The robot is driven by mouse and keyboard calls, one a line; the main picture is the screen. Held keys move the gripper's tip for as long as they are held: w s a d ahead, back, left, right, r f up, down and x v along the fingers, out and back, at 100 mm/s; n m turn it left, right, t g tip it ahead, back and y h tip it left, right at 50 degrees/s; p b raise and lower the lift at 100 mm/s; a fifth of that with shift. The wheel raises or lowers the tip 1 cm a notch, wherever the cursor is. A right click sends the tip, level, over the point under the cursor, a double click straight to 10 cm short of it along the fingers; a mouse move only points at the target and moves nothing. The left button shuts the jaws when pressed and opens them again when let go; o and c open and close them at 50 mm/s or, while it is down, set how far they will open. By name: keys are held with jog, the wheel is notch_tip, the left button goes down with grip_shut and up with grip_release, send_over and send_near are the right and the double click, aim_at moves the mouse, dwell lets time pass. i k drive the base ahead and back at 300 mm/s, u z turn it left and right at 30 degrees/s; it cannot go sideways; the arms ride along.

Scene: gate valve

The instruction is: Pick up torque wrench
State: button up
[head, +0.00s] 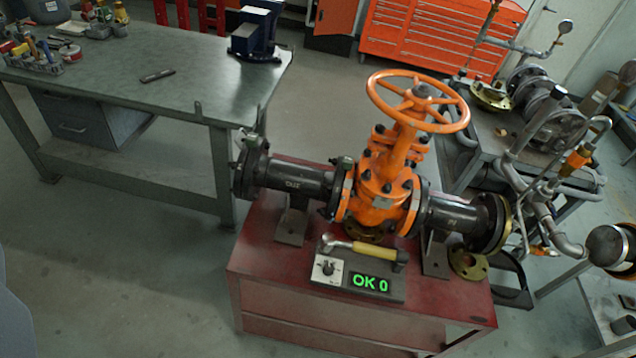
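The torque wrench (370,250) has a yellow handle and a metal head at its left end. It lies roughly level along the back of a dark box (328,286) with a knob and a green display reading "OK 0". The box sits on the front part of a red cabinet top (262,262), in front of the orange gate valve (385,195). My gripper does not show in the head view, so its distance to the wrench and its state cannot be seen.
The valve's round handwheel (372,95) rises above the cabinet, with dark flanged pipes (300,182) on both sides. A brass flange (468,264) lies right of the box. A workbench (130,85) stands at left and a pipe-laden cart at right. Floor at front left is clear.

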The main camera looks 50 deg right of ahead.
aim_at(329, 240)
jog(key=u, duration=1.5)
jog(key=k, duration=1.45)
jog(key=z, duration=2.05)
jog(key=i, duration=1)
